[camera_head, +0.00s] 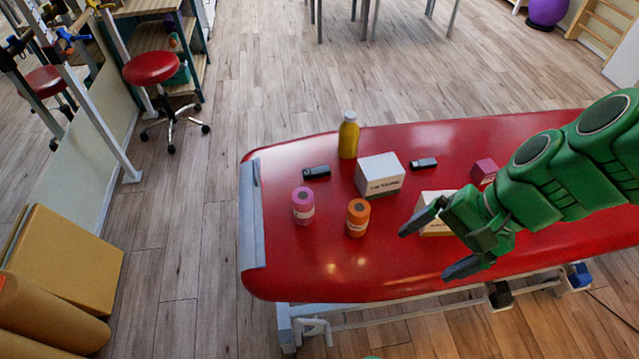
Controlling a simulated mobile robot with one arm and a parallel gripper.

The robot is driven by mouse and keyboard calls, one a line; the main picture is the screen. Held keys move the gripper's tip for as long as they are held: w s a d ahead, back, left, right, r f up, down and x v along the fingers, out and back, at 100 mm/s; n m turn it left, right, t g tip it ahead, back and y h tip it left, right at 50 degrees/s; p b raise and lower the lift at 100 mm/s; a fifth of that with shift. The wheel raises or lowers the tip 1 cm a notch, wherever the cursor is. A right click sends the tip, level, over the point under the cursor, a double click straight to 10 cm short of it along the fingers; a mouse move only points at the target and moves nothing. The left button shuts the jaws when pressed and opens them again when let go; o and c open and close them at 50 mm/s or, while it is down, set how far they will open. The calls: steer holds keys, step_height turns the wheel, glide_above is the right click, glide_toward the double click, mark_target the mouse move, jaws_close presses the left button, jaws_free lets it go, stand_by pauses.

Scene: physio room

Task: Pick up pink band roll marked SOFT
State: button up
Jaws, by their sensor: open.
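A pink band roll (303,206) stands upright near the left end of the red treatment table (290,265). It has a pale label whose print is too small to read. An orange roll (358,217) stands to its right, apart from it. My gripper (432,245) is open and empty, with its fingers pointing left. It is over the table's front middle, to the right of both rolls. It partly hides a pale box (432,207) behind it.
A white box (380,175), a yellow bottle (348,136) and two dark small objects (317,172) (424,163) stand behind the rolls. A pink-red cube (484,170) is near my arm. The table's front left is clear. A red stool (151,68) stands on the floor.

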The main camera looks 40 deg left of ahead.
steer(key=w+a+f+m+g+y, duration=0.1)
steer(key=w+a+m+g+y, duration=0.2)
steer(key=a, duration=1.1)
steer(key=m+t+y, duration=0.2)
steer(key=m+y, duration=0.3)
steer(key=m, duration=0.5)
glide_above(306, 196)
step_height(306, 196, down, 16)
steer(key=shift+d+f, duration=0.15)
steer(key=shift+f+m, duration=0.3)
steer(key=shift+f, duration=3.35)
steer(key=shift+s+a+f, duration=0.1)
steer(key=shift+a+f, duration=0.15)
steer(key=shift+f, duration=0.1)
steer(key=shift+x, duration=1.35)
